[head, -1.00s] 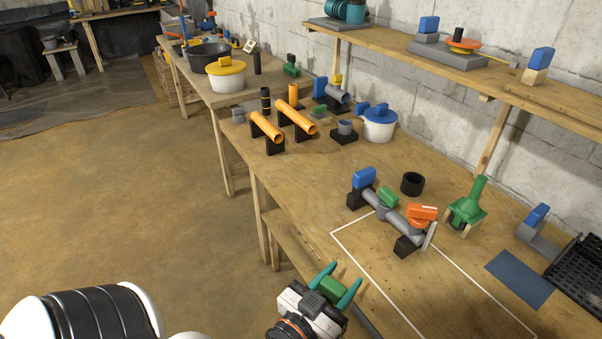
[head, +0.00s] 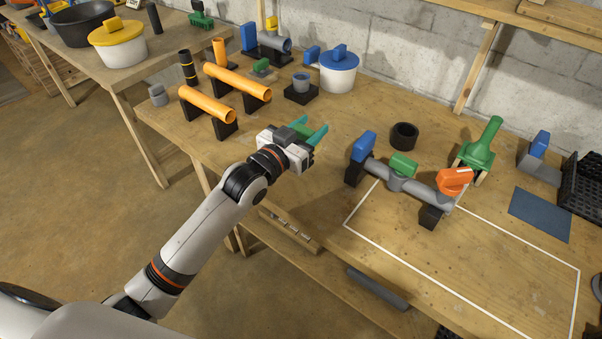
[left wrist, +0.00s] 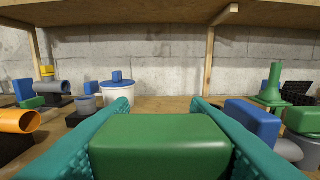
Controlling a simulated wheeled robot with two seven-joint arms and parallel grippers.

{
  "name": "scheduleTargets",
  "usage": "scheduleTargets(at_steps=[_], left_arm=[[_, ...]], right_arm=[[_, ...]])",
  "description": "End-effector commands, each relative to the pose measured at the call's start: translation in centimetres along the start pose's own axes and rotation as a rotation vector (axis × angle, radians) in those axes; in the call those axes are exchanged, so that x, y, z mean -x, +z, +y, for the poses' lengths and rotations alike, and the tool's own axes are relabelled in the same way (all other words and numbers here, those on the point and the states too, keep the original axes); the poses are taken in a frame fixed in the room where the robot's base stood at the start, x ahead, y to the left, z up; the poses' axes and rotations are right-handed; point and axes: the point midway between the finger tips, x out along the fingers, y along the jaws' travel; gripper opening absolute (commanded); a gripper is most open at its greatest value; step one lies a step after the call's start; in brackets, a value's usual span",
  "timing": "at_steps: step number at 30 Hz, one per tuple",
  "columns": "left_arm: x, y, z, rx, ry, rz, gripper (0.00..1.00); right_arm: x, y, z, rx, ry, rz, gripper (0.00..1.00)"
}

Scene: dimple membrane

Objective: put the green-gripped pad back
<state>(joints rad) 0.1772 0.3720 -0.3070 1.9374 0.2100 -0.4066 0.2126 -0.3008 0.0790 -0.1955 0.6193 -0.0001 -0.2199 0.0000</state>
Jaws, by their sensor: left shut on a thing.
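My left gripper (head: 315,124) is shut on a green block-shaped grip (head: 299,130), which I take to be the green-gripped pad's handle. In the left wrist view the green grip (left wrist: 160,145) fills the space between the teal fingers. The pad part below it is hidden in both views. The gripper is above the bench's front part, left of a grey pipe (head: 379,172) with blue, green and orange handles. A white-outlined area (head: 400,262) lies on the bench to the right. My right gripper is not in view.
Orange pipes (head: 240,83) on black stands are left of the gripper. A blue-lidded white pot (head: 338,72) and a black ring (head: 404,136) stand behind. A green-handled tool (head: 482,145), a blue mat (head: 540,215) and a black crate (head: 585,187) are at right.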

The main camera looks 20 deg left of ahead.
Motion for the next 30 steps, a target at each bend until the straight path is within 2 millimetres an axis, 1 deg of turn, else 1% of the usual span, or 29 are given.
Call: scheduleTargets(at_steps=[1,4,14,17,21,26,30], left_arm=[[-0.7,0.3,0.8,-0.005,0.001,-0.002,0.16],[-1.4,0.7,1.4,0.0,0.001,-0.001,0.16],[-1.5,0.7,1.5,0.002,0.001,-0.001,0.16],[-1.5,-0.6,1.5,0.003,0.001,0.002,0.16],[-1.5,-3.0,1.5,0.002,0.001,0.002,0.16],[-1.5,-4.5,1.5,0.001,0.001,-0.001,0.16],[-1.4,-6.7,1.5,0.002,0.001,0.002,0.16]], right_arm=[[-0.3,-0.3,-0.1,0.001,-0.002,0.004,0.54],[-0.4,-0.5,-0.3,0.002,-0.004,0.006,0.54],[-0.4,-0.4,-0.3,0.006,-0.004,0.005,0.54],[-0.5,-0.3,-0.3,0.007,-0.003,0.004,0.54],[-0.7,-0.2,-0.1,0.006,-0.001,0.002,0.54],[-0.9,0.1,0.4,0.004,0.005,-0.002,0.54],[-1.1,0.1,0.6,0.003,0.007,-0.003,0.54]])
